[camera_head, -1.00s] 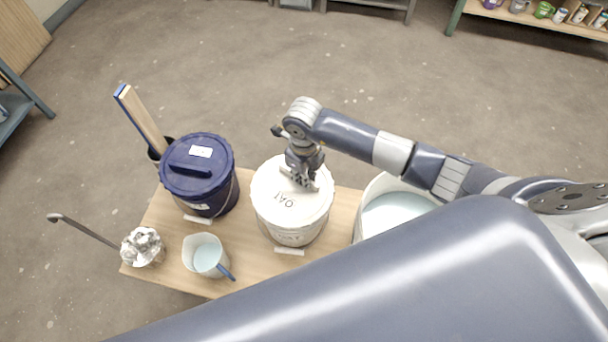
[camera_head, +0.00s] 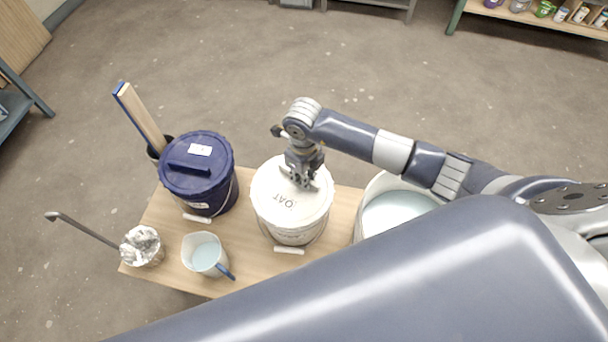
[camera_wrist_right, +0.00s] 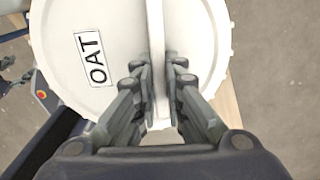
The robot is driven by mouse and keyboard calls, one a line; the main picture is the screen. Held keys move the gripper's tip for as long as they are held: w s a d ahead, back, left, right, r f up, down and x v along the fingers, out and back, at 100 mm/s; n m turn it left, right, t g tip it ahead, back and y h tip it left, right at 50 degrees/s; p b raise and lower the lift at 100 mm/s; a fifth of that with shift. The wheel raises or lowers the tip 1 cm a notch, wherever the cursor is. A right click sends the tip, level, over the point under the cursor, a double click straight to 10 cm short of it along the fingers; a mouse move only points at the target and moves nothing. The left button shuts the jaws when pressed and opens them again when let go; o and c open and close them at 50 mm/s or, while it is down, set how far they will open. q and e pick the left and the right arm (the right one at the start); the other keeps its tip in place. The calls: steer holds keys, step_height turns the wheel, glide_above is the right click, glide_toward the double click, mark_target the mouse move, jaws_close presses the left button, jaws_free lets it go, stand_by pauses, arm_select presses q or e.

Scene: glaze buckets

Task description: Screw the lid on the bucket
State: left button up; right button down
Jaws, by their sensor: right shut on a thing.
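The white lid (camera_head: 272,198), marked OAT, sits on top of the white bucket (camera_head: 294,236) on the small wooden table. It looks level on the rim; whether the threads are engaged cannot be seen. My right gripper (camera_head: 300,182) points down at the lid from above. In the right wrist view the lid (camera_wrist_right: 200,45) fills the upper part, and the right gripper (camera_wrist_right: 162,85) is shut on the lid's raised white grip bar (camera_wrist_right: 156,35), one finger on each side. The OAT label (camera_wrist_right: 94,60) lies left of the bar. My left gripper is not in view.
A dark blue lidded bucket (camera_head: 222,192) stands left of the white one, close by. A wide tub (camera_head: 395,212) stands right, under my right arm.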

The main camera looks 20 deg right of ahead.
steer(key=shift+f+b, duration=0.45)
stand_by(0.9)
steer(key=c, duration=1.6)
jaws_free()
steer(key=shift+o, duration=0.6)
steer(key=o, duration=0.4)
steer(key=shift+r, duration=0.15)
steer(key=shift+r+p, duration=2.6)
steer(key=shift+r, duration=0.8)
